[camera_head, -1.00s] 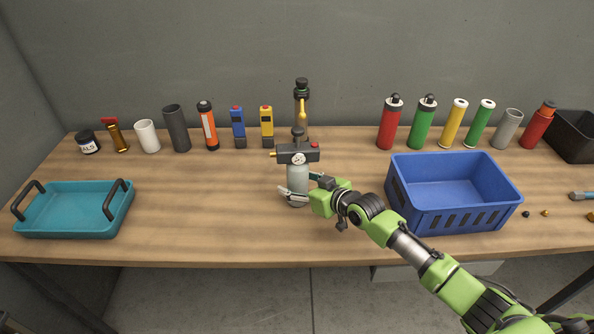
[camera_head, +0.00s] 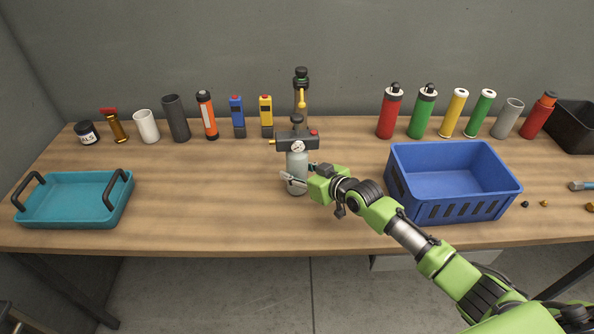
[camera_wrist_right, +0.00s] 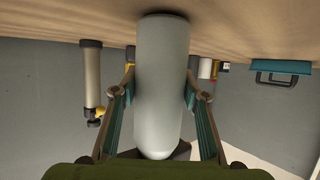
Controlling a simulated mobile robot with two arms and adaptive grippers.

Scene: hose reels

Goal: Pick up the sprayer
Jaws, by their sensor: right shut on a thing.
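The sprayer (camera_head: 296,176) has a pale grey bottle and a dark grey head with a round dial, a red button and a yellow nozzle. It stands upright at the middle of the table. My right gripper (camera_head: 297,181) is shut on the bottle's body from the right side. In the right wrist view the grey bottle (camera_wrist_right: 163,85) fills the gap between the two fingers, and its base appears close to or on the wood. I cannot tell if it is lifted. My left gripper is out of view.
A blue crate (camera_head: 400,196) stands right of the sprayer, behind my forearm. A teal tray (camera_head: 70,216) lies at the far left. Several cylinders, tools and flashlights line the back, with a dark and yellow device (camera_head: 301,90) right behind the sprayer.

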